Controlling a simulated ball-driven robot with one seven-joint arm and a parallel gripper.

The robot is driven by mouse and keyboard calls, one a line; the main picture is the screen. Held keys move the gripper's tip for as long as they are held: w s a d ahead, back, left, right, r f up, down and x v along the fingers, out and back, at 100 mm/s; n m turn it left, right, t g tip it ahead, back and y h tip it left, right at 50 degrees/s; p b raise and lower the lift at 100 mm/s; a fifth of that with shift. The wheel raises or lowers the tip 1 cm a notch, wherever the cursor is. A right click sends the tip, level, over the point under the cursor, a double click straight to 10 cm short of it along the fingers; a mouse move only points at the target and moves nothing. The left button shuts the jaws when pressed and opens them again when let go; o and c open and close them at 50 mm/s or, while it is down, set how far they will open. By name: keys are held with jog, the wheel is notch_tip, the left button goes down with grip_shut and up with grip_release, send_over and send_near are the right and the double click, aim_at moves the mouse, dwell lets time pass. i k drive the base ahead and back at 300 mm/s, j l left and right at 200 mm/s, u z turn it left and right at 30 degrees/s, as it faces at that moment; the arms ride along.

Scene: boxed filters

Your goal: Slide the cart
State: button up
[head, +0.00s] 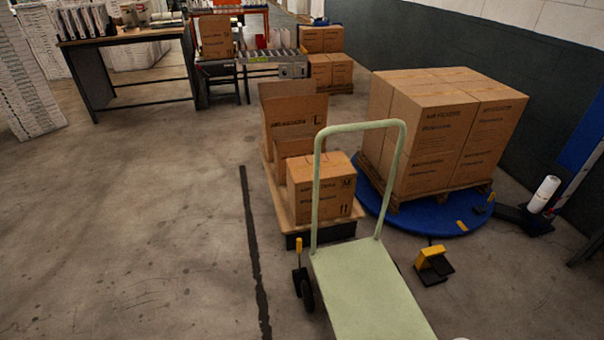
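A pale green platform cart (365,290) stands at the bottom centre of the head view. Its flat deck is bare and runs out of the bottom edge of the picture. Its upright loop handle (360,126) rises at the far end of the deck. My gripper is not recognisable in this view. A small pale patch at the bottom edge, right of the deck, is too cut off to identify.
Beyond the handle, cartons (320,188) sit on a low wooden platform (282,208). A loaded pallet (440,130) stands on a blue turntable (400,219) to the right. A yellow-black pedal (433,263) lies right of the cart. Open floor (140,230) with a black line (252,240) lies left.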

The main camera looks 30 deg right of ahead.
aim_at(365, 294)
jog(key=i+j+z, duration=0.1)
jog(key=j, duration=0.3)
jog(key=i+j+z, duration=0.1)
jog(key=j, duration=0.3)
jog(key=i+j+z, duration=0.1)
jog(key=j, duration=0.35)
jog(key=i+j+z, duration=0.1)
jog(key=j, duration=0.3)
jog(key=i+j+z, duration=0.1)
jog(key=j, duration=0.35)
jog(key=i+j+z, duration=0.25)
jog(key=i+j, duration=0.15)
jog(key=i, duration=0.2)
jog(key=i+j+z, duration=0.25)
jog(key=i+j, duration=0.2)
jog(key=i, duration=0.15)
jog(key=i+l+z, duration=0.1)
jog(key=i, duration=0.5)
